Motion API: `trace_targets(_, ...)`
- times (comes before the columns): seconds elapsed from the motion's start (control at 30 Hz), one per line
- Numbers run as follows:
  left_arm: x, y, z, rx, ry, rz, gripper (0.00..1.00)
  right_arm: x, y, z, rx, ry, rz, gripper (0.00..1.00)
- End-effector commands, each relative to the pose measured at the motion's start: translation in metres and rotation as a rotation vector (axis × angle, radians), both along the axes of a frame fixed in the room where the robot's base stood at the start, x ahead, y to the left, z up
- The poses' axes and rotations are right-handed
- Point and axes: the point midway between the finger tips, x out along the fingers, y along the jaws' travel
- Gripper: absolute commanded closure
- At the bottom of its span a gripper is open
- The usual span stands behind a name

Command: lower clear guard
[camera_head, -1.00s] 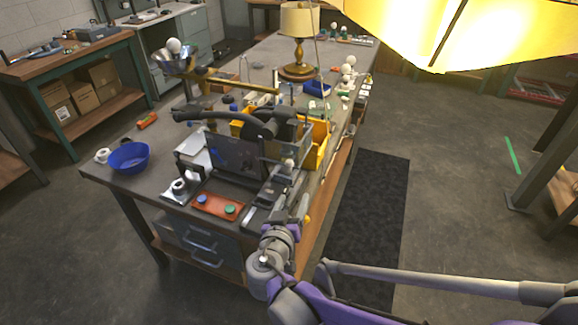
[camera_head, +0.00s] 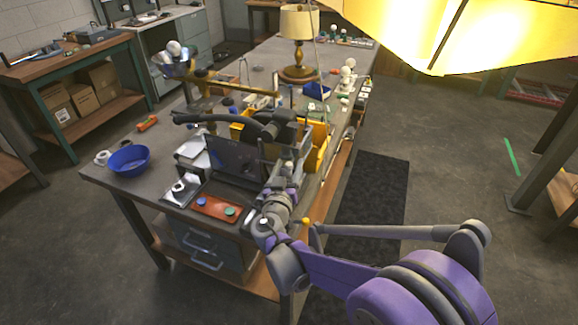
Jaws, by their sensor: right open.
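The bench machine (camera_head: 262,130) stands near the close end of the long workbench. A dark see-through panel (camera_head: 234,160), which looks like the clear guard, hangs at its front, above the brown button plate. My right arm comes in from the lower right. My right gripper (camera_head: 284,158) is open at the right side of the machine, close to the panel's right edge. Its fingertips are small and partly lost against the machine, so I cannot tell whether they touch the guard. My left gripper is not in view.
The brown plate (camera_head: 216,207) has a blue and a green button. A blue bowl (camera_head: 129,160) sits at the bench's left corner. Yellow bins (camera_head: 318,147) stand behind the gripper. A table lamp (camera_head: 299,43) is farther back. A large yellow shade (camera_head: 470,35) fills the upper right.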

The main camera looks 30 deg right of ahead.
Motion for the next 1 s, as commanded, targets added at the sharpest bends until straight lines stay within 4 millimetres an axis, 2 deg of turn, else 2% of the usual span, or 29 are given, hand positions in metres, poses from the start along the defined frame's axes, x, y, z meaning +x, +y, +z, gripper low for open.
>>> trace_targets(0.3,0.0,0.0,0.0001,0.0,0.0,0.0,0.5,0.0023,-0.0026,-0.0001,0.0,0.0,0.0,0.38)
trace_targets(0.37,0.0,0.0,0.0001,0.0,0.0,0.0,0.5,0.0022,-0.0025,-0.0001,0.0,0.0,-0.001,0.46)
trace_targets(0.67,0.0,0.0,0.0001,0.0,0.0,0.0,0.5,0.0021,-0.0023,-0.0001,0.0,0.0,-0.001,1.0)
trace_targets(1.0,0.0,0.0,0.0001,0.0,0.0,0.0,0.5,0.002,-0.0024,-0.0001,0.0,0.0,-0.001,1.0)
